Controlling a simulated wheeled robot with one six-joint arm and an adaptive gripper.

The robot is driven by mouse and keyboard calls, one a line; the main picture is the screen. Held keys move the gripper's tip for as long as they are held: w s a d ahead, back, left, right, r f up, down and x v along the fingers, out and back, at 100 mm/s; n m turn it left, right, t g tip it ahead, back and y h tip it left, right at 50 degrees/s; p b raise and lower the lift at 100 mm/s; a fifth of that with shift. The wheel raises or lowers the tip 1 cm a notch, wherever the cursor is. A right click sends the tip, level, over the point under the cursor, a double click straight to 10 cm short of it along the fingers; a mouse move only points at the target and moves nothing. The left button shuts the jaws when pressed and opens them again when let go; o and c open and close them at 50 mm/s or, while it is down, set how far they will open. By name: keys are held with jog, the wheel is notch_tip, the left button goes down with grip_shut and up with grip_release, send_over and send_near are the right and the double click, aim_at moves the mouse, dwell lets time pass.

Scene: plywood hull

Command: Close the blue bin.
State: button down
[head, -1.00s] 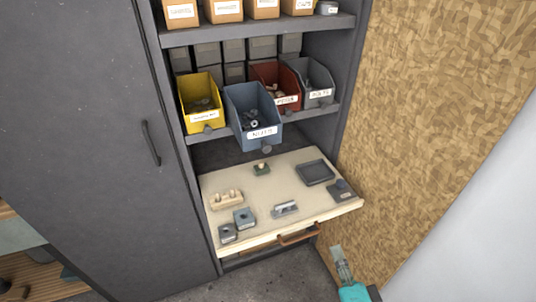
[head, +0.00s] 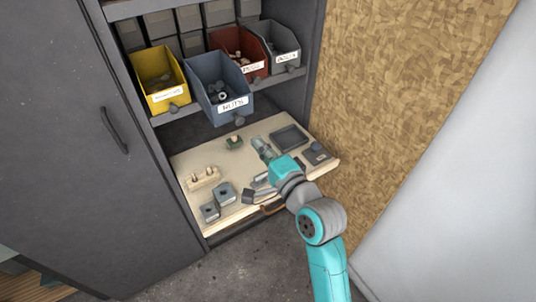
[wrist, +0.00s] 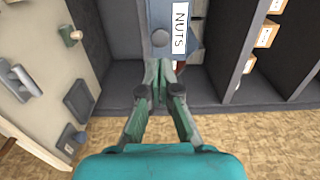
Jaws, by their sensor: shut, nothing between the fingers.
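The blue bin (head: 219,89), labelled NUTS, sticks out from the shelf past the yellow bin beside it, with small nuts inside. A round knob shows on its front below the label. In the wrist view the front of the blue bin (wrist: 192,60) and its label lie just ahead of my fingertips. My gripper (head: 260,143) is shut and empty, above the pull-out board and below and right of the blue bin in the head view. In the wrist view my gripper (wrist: 158,75) points at the bin's knob end; whether it touches cannot be told.
A yellow bin (head: 166,97), a red bin (head: 253,66) and a grey bin (head: 287,56) share the shelf. The pull-out board (head: 225,166) below holds several small parts and a dark tray (head: 289,138). A chipboard wall (head: 400,90) stands at right.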

send_near(222, 98)
jog(key=shift+s+d+f, duration=0.85)
jog(key=shift+d+f, duration=0.05)
jog(key=shift+d, duration=0.1)
jog(key=x, duration=1.4)
jog(key=shift+w+a, duration=0.2)
jog(key=shift+w, duration=0.05)
jog(key=shift+r, duration=0.25)
